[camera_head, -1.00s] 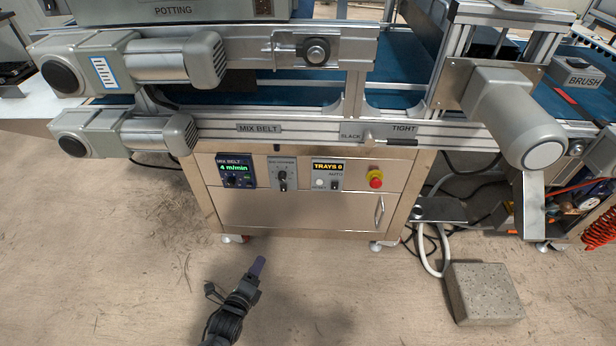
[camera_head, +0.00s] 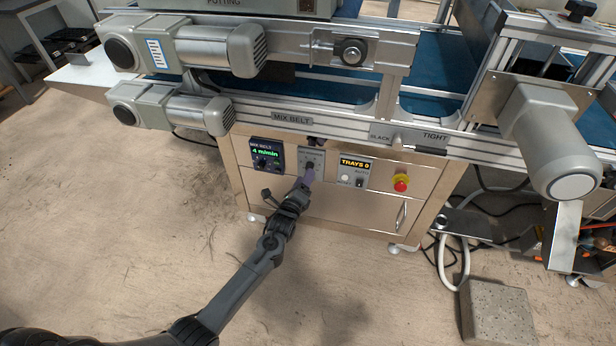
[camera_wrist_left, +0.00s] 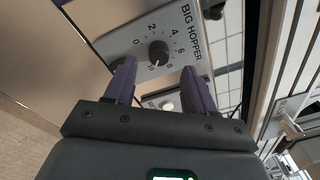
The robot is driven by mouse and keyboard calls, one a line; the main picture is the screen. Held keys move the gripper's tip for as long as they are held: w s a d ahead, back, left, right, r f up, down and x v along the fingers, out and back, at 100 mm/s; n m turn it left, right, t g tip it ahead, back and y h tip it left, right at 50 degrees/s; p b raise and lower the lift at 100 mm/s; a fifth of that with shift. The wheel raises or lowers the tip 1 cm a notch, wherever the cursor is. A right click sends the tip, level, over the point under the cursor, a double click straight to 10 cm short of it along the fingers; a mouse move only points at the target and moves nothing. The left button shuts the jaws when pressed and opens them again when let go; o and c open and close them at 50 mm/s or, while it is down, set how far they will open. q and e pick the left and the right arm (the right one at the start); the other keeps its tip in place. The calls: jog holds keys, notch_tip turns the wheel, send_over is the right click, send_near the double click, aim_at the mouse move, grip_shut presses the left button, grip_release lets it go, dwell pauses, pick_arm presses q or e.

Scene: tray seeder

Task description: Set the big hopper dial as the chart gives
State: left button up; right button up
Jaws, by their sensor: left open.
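The big hopper dial (camera_wrist_left: 159,52) is a dark round knob on a silver plate labelled BIG HOPPER, with a scale from 0 to 10, in the left wrist view. A small light mark shows on the knob's lower edge, near the 10; its exact setting is hard to tell. My left gripper (camera_wrist_left: 159,70) is open, its two purple fingers on either side of the knob's line, tips just short of it. In the head view the left gripper (camera_head: 308,176) is in front of the dial's plate (camera_head: 312,154) and partly covers it. No readable chart shows. My right gripper is not in view.
Left of the dial is the mix belt display (camera_head: 265,153), reading 4 m/min. Right of it are the trays counter panel (camera_head: 354,172) and a red stop button (camera_head: 401,183). The belt frame's rail (camera_head: 350,136) runs above. A stone block (camera_head: 497,312) lies on the floor.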

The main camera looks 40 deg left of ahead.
pick_arm(q)
jog(key=b+x, duration=0.1)
jog(key=x, duration=0.3)
jog(key=shift+s+b, duration=0.1)
jog(key=shift+b, duration=0.3)
jog(key=shift+a, duration=0.1)
jog(key=shift+c, duration=0.8)
jog(key=shift+s, duration=0.1)
grip_shut()
